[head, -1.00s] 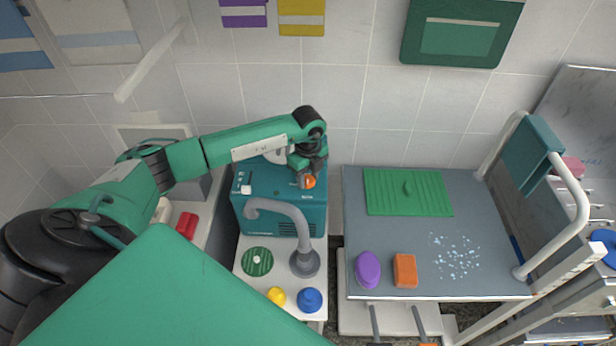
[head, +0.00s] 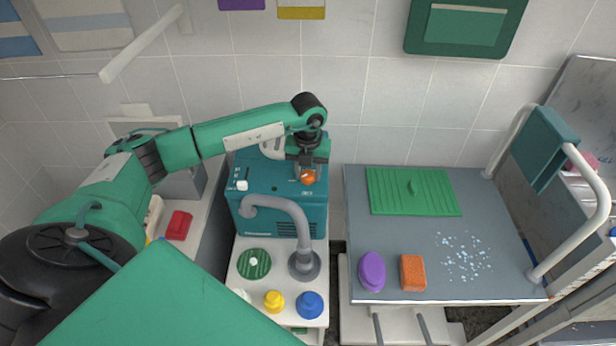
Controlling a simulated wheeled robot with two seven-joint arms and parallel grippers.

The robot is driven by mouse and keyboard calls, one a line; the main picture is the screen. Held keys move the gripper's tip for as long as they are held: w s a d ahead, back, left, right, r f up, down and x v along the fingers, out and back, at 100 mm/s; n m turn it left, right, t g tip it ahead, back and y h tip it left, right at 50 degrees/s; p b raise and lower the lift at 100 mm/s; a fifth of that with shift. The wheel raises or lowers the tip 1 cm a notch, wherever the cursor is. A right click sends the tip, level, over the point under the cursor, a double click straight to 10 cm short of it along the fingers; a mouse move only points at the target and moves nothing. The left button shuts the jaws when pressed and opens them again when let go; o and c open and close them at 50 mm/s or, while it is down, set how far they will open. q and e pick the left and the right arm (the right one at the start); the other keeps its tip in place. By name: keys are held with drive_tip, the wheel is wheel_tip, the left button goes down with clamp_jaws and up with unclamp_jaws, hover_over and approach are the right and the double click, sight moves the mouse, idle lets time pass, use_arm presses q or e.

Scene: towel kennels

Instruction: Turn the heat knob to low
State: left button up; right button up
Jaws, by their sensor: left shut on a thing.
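The orange heat knob (head: 308,177) sits on the top panel of the teal dryer unit (head: 284,215), near its right end. My left gripper (head: 307,171) reaches down over the panel from above and is shut on the orange knob. The fingers partly hide the knob, and its pointer setting cannot be read. Small white markings show on the panel near the knob, too small to read. My right gripper is not in view.
A grey hose with a round base (head: 304,264) stands in front of the unit. A green striped disc (head: 254,263), a yellow bottle (head: 273,301) and a blue bottle (head: 310,304) are nearby. The grey table (head: 400,240) to the right holds a green mat (head: 413,191), purple brush (head: 372,270) and orange sponge (head: 412,272).

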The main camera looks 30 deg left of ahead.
use_arm(q)
drive_tip(key=m+b, duration=0.2)
drive_tip(key=m, duration=0.2)
drive_tip(key=shift+f+b, duration=0.1)
drive_tip(key=shift+b, duration=0.3)
drive_tip(key=shift+m+b, duration=0.9)
drive_tip(key=shift+m, duration=0.9)
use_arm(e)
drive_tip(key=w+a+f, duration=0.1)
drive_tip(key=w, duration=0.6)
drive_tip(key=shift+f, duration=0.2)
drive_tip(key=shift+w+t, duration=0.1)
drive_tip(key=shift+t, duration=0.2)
use_arm(q)
drive_tip(key=o, duration=1)
drive_tip(key=shift+r, duration=0.2)
drive_tip(key=shift+r, duration=0.35)
wheel_tip(320, 180, up, 9)
drive_tip(key=b, duration=0.1)
wheel_tip(320, 180, up, 4)
hover_over(308, 174)
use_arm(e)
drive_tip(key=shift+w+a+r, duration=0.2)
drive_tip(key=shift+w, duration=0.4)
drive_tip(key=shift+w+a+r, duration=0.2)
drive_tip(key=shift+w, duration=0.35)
